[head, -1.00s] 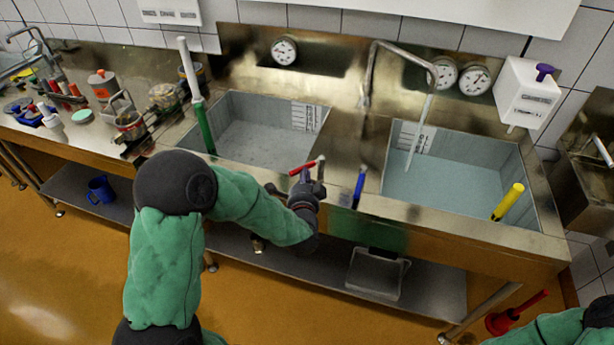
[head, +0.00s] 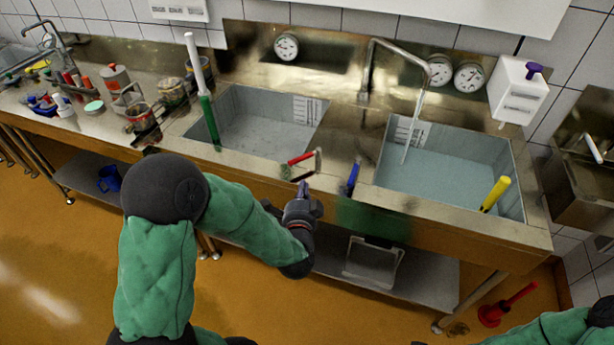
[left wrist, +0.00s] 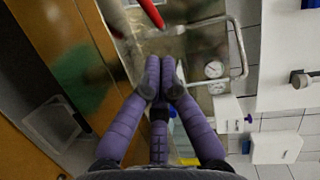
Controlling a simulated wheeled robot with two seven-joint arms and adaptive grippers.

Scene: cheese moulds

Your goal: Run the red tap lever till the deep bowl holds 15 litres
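The red tap lever (head: 301,158) sits on the front ledge between two sunken bowls; it also shows at the top of the left wrist view (left wrist: 152,14). A blue lever (head: 352,178) is to its right. A thin water stream (head: 408,145) falls from the spout (head: 420,60) into the right bowl (head: 515,172), which holds bluish water. The left bowl (head: 250,105) looks grey. Each has a scale plate, too small to read; I cannot tell which is the deep bowl. My left gripper (head: 303,188) is below the red lever, apart from it, its fingers (left wrist: 160,65) together and empty. My right gripper is out of view.
A green-and-white pipe (head: 206,105) stands in the left bowl and a yellow one (head: 496,193) in the right. Dials (head: 468,76) are on the back panel. Jars (head: 115,77) crowd the left counter. A red plunger (head: 492,314) is on the floor.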

